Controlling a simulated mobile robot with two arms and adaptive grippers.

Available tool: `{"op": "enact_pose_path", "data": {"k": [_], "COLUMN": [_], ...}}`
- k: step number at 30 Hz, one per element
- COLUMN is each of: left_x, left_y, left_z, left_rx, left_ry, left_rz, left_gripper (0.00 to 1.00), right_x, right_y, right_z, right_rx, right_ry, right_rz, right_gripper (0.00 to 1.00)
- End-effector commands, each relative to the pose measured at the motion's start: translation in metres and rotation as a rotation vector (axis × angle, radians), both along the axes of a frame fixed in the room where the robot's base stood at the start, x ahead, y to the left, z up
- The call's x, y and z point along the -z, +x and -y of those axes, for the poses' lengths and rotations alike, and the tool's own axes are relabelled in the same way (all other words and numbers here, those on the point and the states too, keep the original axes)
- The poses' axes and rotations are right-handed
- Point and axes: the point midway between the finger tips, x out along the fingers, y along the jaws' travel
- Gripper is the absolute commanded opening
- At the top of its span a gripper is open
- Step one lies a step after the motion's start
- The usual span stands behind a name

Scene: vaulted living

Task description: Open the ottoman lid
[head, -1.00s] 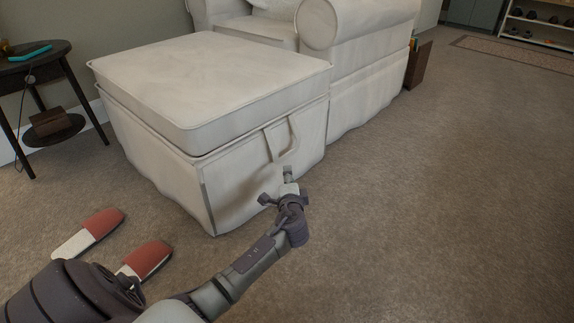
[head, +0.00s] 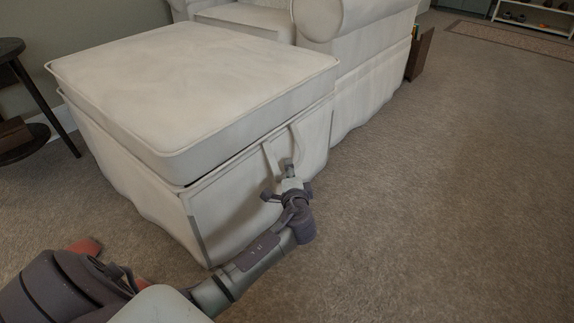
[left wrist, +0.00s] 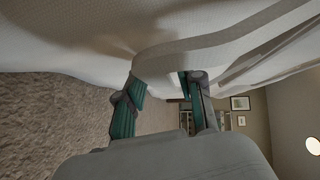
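The white ottoman (head: 150,185) fills the left and middle of the head view. Its padded lid (head: 190,85) lies down on the base, with a thin dark seam below it. A fabric strap handle (head: 271,157) hangs in a loop from the lid's front edge. My left gripper (head: 281,181) is at the lower end of this loop, with its fingers spread. In the left wrist view the strap (left wrist: 170,57) crosses just beyond the open fingers (left wrist: 162,100). I cannot tell whether they touch it. My right gripper is out of view.
A white armchair (head: 365,75) stands directly behind the ottoman. A dark round side table (head: 12,50) is at the far left. A red-and-white slipper (head: 86,246) is partly hidden by my arm. The carpet (head: 440,190) on the right is clear.

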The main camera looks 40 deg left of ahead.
Motion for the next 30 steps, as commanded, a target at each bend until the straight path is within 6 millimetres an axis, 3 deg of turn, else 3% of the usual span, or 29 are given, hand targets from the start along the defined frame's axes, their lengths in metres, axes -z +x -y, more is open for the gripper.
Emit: {"op": "enact_pose_path", "data": {"k": [9,16,30], "left_x": [0.0002,0.0002,-0.0021], "left_y": [-0.0002,-0.0003,-0.0003], "left_z": [0.0010,0.0008,0.0008], "left_rx": [0.000,0.000,0.000], "left_ry": [0.000,0.000,-0.002], "left_rz": [0.000,0.000,-0.001], "left_gripper": [0.37,0.01,0.00], "right_x": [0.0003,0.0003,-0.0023], "right_y": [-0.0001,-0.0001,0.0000], "right_z": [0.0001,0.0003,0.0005], "right_rx": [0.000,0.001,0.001], "right_ry": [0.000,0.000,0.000], "right_rz": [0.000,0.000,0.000], "right_gripper": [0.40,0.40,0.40]}}
